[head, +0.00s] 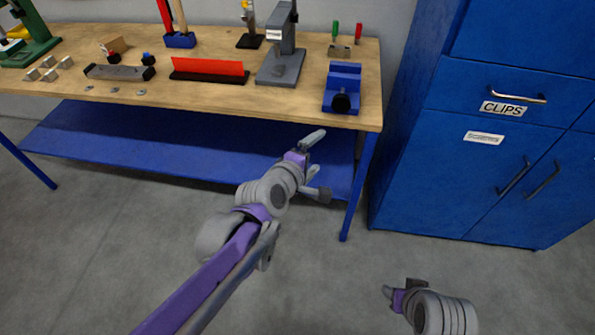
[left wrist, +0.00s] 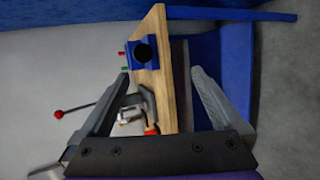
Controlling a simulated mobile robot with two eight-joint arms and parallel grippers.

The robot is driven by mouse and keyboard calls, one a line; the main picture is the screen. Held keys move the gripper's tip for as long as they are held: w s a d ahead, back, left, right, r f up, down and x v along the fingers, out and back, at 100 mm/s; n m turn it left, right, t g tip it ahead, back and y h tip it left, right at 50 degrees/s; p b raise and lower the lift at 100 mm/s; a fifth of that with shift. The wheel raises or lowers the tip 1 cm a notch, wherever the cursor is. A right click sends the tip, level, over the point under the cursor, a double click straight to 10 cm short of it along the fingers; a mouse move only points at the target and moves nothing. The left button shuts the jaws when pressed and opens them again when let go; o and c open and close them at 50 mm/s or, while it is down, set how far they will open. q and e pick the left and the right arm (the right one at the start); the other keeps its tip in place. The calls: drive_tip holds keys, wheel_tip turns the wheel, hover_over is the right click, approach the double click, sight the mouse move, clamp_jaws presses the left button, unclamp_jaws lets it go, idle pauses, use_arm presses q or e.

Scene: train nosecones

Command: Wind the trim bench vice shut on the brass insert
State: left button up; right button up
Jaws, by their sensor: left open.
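The blue bench vice (head: 342,88) stands at the front right corner of the wooden bench. Its dark round screw end faces the front edge; the vice also shows in the left wrist view (left wrist: 133,49). I cannot make out a brass insert in its jaws, nor how far they are apart. My left gripper (head: 318,166) is open and empty, in front of the bench edge and below the vice, apart from it. In the left wrist view its two fingers (left wrist: 160,77) are spread, with the vice beyond them. My right gripper (head: 400,288) is low at the bottom right, over the floor; its finger gap is unclear.
The wooden bench (head: 215,98) also carries a grey press (head: 280,67), a red bar (head: 208,68), a small rack with green and red handles (head: 340,51) and several small parts. A blue shelf (head: 180,140) runs underneath. Blue cabinets (head: 450,150) stand right. The front floor is clear.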

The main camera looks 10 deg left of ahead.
use_arm(q)
drive_tip(key=s+a+f+m+g+p, duration=0.1)
drive_tip(key=s+a+m+g, duration=0.1)
drive_tip(key=s+m, duration=0.3)
drive_tip(key=shift+s+a+f+y, duration=0.3)
drive_tip(key=shift+s+a+y, duration=0.1)
drive_tip(key=shift+s+a, duration=0.15)
drive_tip(key=shift+c, duration=0.3)
